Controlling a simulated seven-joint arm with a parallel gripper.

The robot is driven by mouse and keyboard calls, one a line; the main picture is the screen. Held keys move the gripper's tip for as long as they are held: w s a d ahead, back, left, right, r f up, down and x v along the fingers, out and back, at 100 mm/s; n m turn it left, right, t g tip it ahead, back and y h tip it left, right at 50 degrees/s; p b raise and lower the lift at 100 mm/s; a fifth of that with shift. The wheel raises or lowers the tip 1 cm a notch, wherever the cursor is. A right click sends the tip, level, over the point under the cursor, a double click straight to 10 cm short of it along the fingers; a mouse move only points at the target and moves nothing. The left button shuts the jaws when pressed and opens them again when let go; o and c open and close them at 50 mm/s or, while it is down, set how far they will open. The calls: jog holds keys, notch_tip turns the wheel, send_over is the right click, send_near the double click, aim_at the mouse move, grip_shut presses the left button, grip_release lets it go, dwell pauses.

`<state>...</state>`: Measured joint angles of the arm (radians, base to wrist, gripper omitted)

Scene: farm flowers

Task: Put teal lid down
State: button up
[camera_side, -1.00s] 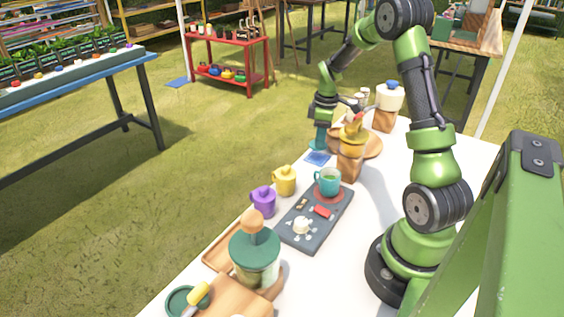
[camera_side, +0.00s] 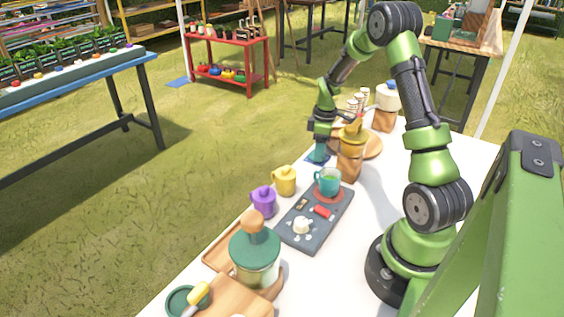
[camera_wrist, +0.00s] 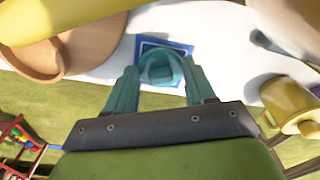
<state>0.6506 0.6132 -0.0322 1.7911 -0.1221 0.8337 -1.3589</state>
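The teal lid (camera_wrist: 161,70) is between the fingertips of my gripper (camera_wrist: 160,78) in the wrist view, over the blue square mat (camera_wrist: 143,42). The fingers are teal too and lie close against both sides of the lid, so my gripper looks shut on it. In the side view my gripper (camera_side: 321,150) points down at the mat (camera_side: 317,158) by the table's far left edge. The lid blends with the fingers there, and I cannot tell whether it touches the mat.
A yellow-topped wooden container (camera_side: 350,160) stands just right of my gripper, with a round wooden board (camera_side: 373,146) behind. A yellow mug (camera_side: 284,181), a purple mug (camera_side: 263,203) and a teal mug (camera_side: 328,184) on a dark tray (camera_side: 297,235) are nearer the camera.

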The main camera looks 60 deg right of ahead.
notch_tip(320, 180, up, 12)
jog(key=s+a+r+m+t, duration=0.15)
jog(key=a+r, duration=0.25)
jog(key=a, duration=0.4)
jog(key=a+r+m+t, duration=0.1)
jog(key=a+r+m, duration=0.1)
jog(key=a+r, duration=0.4)
jog(key=s+a+m+t+y, duration=0.1)
jog(key=s+a, duration=0.3)
jog(key=a, duration=0.4)
jog(key=s+a+r+m+t, duration=0.1)
jog(key=s+a+m+t, duration=0.2)
jog(key=a, duration=0.4)
jog(key=shift+s+a+m+y, duration=0.4)
jog(key=shift+s+m, duration=0.15)
jog(key=shift+s, duration=0.7)
